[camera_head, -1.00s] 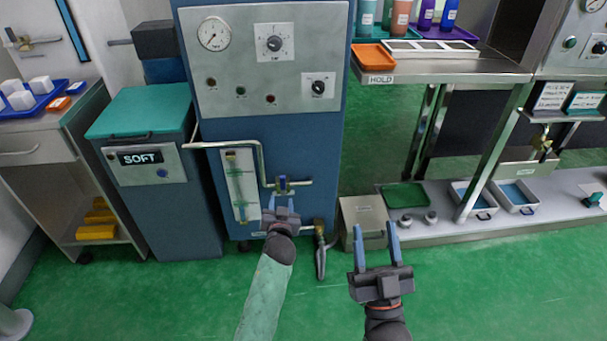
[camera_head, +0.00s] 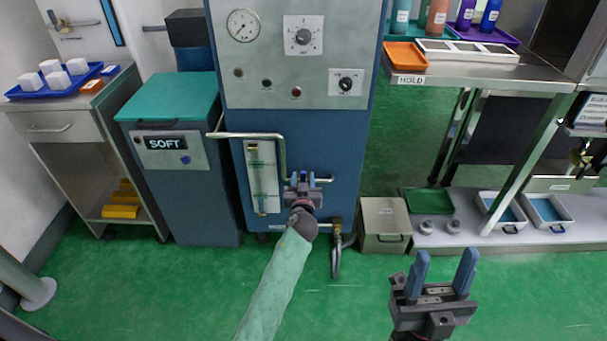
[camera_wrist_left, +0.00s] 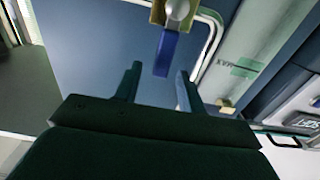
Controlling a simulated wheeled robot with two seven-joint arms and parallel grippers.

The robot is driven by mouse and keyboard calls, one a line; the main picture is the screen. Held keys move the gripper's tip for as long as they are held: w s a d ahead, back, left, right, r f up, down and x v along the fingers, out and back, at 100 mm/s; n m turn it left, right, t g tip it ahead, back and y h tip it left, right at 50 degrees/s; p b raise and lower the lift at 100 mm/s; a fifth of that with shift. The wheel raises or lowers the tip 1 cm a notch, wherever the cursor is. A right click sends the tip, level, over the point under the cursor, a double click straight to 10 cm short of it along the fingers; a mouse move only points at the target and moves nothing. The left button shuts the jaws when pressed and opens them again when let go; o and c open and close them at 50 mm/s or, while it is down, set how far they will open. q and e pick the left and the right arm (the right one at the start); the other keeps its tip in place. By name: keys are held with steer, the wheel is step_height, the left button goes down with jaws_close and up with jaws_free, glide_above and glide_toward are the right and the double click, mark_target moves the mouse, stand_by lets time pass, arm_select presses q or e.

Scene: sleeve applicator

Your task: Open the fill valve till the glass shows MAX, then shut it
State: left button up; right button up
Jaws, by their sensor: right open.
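The fill valve's blue lever (camera_wrist_left: 166,53) hangs from a brass body (camera_wrist_left: 176,12) in the left wrist view. In the head view the valve sits on the pipe low on the blue machine, mostly hidden by my left gripper (camera_head: 303,183). My left gripper is open; in the wrist view its fingers (camera_wrist_left: 157,85) stand either side of the lever's lower end, with gaps showing. The sight glass (camera_head: 262,180) is a narrow pale panel left of the valve; its level is too small to read. My right gripper (camera_head: 442,275) is open and empty over the floor at lower right.
The blue machine (camera_head: 345,150) has a gauge and knobs above. A teal-lidded SOFT cabinet (camera_head: 175,155) stands to its left. A grey box (camera_head: 384,225) and a low shelf with trays (camera_head: 500,210) stand right. Green floor is clear in front.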

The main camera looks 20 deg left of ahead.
arm_select(q)
steer(key=shift+x, duration=1.4)
jaws_close()
